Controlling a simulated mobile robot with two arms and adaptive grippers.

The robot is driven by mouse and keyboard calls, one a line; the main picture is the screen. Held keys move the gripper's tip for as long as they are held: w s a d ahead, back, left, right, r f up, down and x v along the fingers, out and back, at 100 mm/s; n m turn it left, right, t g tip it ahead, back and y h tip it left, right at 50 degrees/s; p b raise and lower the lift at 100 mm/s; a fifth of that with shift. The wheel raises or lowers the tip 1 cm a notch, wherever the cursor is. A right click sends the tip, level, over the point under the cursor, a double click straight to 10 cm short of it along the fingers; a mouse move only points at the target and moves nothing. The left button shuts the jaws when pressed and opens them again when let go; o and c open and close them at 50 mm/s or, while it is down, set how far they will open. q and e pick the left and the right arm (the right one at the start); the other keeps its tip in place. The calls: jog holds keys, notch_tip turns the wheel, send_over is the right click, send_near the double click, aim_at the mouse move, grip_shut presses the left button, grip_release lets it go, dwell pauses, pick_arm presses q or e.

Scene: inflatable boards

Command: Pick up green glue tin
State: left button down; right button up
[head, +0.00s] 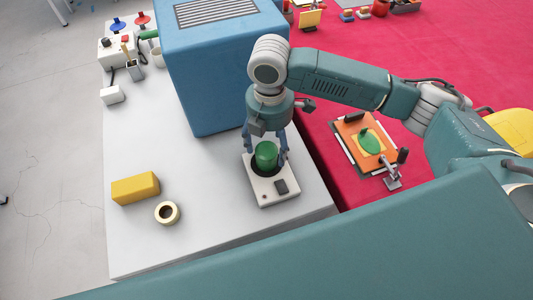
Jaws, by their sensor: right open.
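The green glue tin (266,156) stands upright in the round dark well of a small white device (272,190) on the light grey table. My right gripper (266,150) points down over the tin. Its fingers are spread, one on each side of the tin. I cannot tell whether the fingers touch it. The lower part of the tin is hidden in the well. My left gripper is not in view.
A large blue box (205,85) stands just behind my right gripper. A yellow block (135,188) and a tape roll (167,213) lie to the left on the table (200,245). A red surface (450,50) with an orange board (350,135) is to the right.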

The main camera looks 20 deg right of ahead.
aim_at(266, 149)
jog(key=f, duration=0.2)
jog(key=a+f+p, duration=0.1)
jog(key=f, duration=0.1)
jog(key=shift+f, duration=0.45)
jog(key=c, duration=1.5)
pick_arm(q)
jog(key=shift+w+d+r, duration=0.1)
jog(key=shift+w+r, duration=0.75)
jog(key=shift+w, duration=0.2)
pick_arm(e)
jog(key=shift+c, duration=1)
jog(key=shift+w, duration=0.1)
